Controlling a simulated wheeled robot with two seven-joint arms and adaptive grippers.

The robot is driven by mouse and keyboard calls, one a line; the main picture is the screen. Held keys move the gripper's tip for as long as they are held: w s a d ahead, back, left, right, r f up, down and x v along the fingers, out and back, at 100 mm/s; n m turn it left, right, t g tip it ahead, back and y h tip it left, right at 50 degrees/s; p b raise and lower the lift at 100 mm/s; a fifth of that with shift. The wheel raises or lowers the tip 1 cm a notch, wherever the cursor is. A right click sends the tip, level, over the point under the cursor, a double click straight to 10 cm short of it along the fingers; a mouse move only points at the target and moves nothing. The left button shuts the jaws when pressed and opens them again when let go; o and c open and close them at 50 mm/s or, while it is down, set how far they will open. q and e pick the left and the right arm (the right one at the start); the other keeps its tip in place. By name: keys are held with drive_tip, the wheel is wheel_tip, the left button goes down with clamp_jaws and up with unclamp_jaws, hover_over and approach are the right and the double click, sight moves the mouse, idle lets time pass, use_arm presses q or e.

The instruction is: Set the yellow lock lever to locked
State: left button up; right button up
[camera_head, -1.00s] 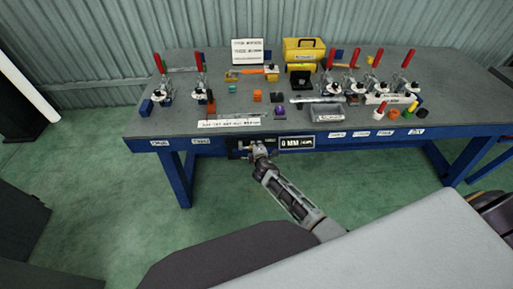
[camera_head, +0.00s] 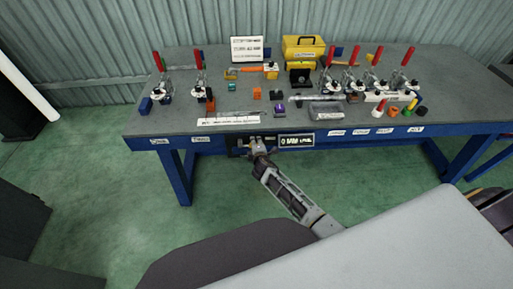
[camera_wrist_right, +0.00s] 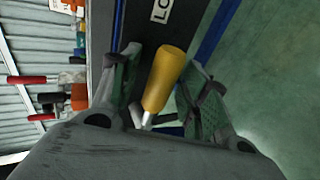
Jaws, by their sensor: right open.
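The yellow lock lever (camera_wrist_right: 164,80) shows in the right wrist view as a rounded yellow handle on a thin metal stem. It stands between the two fingers of my right gripper (camera_wrist_right: 157,92), which is open around it. I see a gap on each side, wider at the tip; contact low on the stem cannot be told. In the head view my right gripper (camera_head: 257,147) is at the bench's front edge, by a dark panel (camera_head: 238,147). The lever itself is hidden or too small there. My left gripper is not in view.
The blue-framed bench (camera_head: 225,120) carries several red-handled clamps (camera_head: 157,75), a yellow toolbox (camera_head: 303,47), small coloured parts and a white sign (camera_head: 247,50). A white plate with black print (camera_head: 296,141) sits right of my gripper. The green floor before the bench is open.

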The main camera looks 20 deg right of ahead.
drive_tip(key=shift+s, duration=0.15)
drive_tip(key=v, duration=1.1)
drive_tip(key=shift+s+r, duration=0.2)
drive_tip(key=shift+s, duration=0.1)
drive_tip(key=shift+a, duration=0.1)
idle(0.8)
